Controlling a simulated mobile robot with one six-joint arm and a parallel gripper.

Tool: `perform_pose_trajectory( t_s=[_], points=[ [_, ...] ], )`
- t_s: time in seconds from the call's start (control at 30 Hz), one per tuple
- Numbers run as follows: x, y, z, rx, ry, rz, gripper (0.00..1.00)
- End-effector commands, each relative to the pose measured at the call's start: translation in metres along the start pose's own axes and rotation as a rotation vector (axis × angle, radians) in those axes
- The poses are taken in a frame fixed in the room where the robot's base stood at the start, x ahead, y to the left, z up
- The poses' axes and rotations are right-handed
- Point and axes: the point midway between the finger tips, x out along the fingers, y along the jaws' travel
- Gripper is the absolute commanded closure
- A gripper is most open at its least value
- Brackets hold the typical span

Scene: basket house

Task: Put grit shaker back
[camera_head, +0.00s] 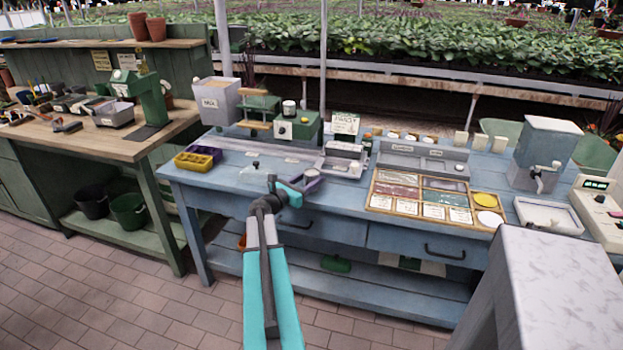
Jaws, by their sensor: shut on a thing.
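My gripper (309,183) is at the front edge of the blue bench (230,182), left of its middle. Its purple jaws are shut around a small, pale grey-topped thing (311,174), which looks like the grit shaker. The jaws hide most of its body, and I cannot tell whether its base touches the bench. A white tray-like stand (343,158) with grey parts is just behind and to the right of the gripper. A pale plate with a small knob (256,167) lies to the left.
A yellow and purple compartment tray (197,159) is at the bench's left. A sectioned seed tray (420,195) lies to the right. A green box with a round top (297,124) and a grey labelled bin (216,101) stand behind. A grey block (560,290) is at front right.

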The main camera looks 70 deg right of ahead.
Motion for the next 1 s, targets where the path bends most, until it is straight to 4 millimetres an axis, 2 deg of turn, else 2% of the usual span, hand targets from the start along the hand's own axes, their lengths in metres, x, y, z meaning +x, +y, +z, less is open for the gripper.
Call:
perform_pose_trajectory(
  t_s=[0.27,0.3,0.37,0.4,0.83,1.0],
  points=[
    [0.0,0.0,-0.003,0.0,-0.001,0.0,0.83],
    [0.0,0.0,-0.003,0.0,0.0,0.0,0.48],
    [0.0,0.0,-0.003,0.0,0.0,0.0,0.38],
    [0.0,0.0,-0.003,0.0,0.0,0.0,0.36],
    [0.0,0.0,0.001,0.0,0.0,0.0,0.36],
    [-0.013,-0.001,0.0,0.0,0.0,0.001,0.36]
  ],
)
